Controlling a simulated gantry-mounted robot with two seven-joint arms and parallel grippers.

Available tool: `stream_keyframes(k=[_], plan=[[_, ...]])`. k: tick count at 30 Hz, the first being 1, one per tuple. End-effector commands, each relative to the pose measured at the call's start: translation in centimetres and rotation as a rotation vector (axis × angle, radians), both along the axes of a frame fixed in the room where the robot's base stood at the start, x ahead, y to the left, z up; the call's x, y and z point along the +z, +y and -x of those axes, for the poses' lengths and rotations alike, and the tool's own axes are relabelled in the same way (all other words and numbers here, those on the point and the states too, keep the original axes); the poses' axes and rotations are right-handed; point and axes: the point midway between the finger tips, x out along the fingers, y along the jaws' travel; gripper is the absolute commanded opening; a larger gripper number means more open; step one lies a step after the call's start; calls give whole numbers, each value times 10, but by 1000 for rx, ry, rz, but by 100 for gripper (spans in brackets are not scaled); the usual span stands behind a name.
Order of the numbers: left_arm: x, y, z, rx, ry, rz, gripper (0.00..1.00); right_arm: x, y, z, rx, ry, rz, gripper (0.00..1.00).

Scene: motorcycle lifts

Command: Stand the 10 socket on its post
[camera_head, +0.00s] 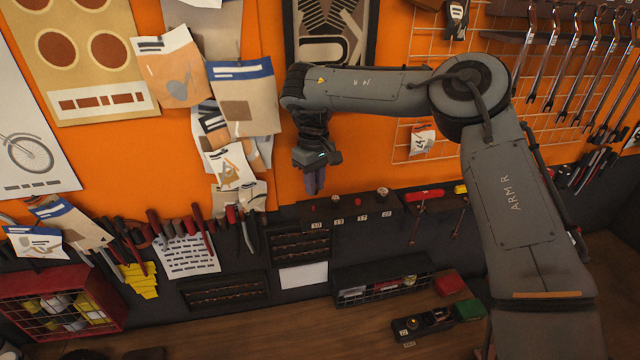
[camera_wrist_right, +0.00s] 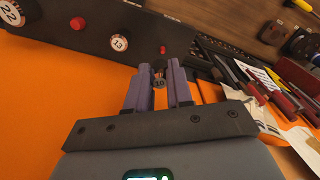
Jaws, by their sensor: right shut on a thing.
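My right gripper (camera_head: 315,185) points down just above the left end of the dark post shelf (camera_head: 348,209). In the right wrist view its fingers (camera_wrist_right: 159,80) are shut on the 10 socket (camera_wrist_right: 159,83), a small dark piece with its number showing between the fingertips. The bare red post (camera_wrist_right: 163,49) at the shelf's end stands just beyond the socket, apart from it in the picture. The 10 label (camera_head: 317,225) marks that end of the shelf. The fingers hide the socket in the head view. My left gripper is not in view.
The 13 socket (camera_wrist_right: 119,42) and 22 socket (camera_wrist_right: 12,12) stand on the shelf, with another bare red post (camera_wrist_right: 77,23) between them. Pliers and drivers (camera_head: 200,225) hang left of the shelf. A small dark tray (camera_head: 422,324) lies on the bench. Papers (camera_head: 240,95) cover the orange wall.

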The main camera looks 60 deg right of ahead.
Motion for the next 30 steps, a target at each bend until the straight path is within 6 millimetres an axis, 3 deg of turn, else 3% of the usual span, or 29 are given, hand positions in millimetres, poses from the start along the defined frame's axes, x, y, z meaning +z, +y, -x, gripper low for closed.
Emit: stream_keyframes(k=[8, 21, 30], plan=[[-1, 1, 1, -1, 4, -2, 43, -5, 2, -1, 4, 1, -1, 0], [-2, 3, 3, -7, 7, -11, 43, -34, 2, -1, 4, 2, -1, 0], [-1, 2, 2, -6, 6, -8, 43, -43, 2, -1, 4, 0, -1, 0]])
